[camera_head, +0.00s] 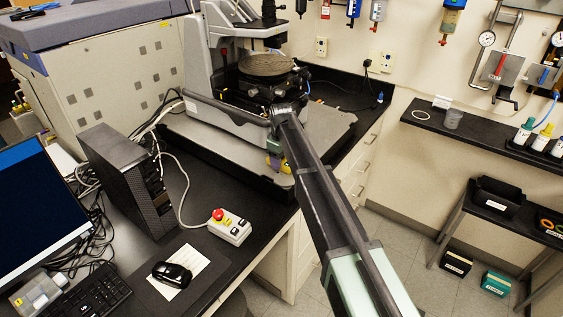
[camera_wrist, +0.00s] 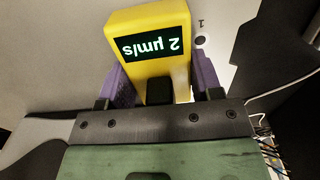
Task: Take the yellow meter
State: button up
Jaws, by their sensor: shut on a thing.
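The yellow meter (camera_wrist: 151,20) has a dark display reading "2 µm/s", upside down in the wrist view. My gripper (camera_wrist: 160,85) is shut on it, with a purple finger on each side of its body. In the head view my gripper (camera_head: 275,160) is at the front edge of the profiler's base, mostly hidden behind my arm. Only a small bit of yellow shows there. I cannot tell whether the meter still touches the grey surface behind it.
The stylus profiler (camera_head: 225,120) stands on the black bench with its round stage (camera_head: 268,64). A control box with a red button (camera_head: 230,225), a computer tower (camera_head: 125,180) and a monitor (camera_head: 38,210) are to the left. A shelf (camera_head: 470,135) is at right. Floor is open between.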

jog(key=shift+c, duration=0.2)
notch_tip(320, 180, up, 20)
jog(key=p, duration=2)
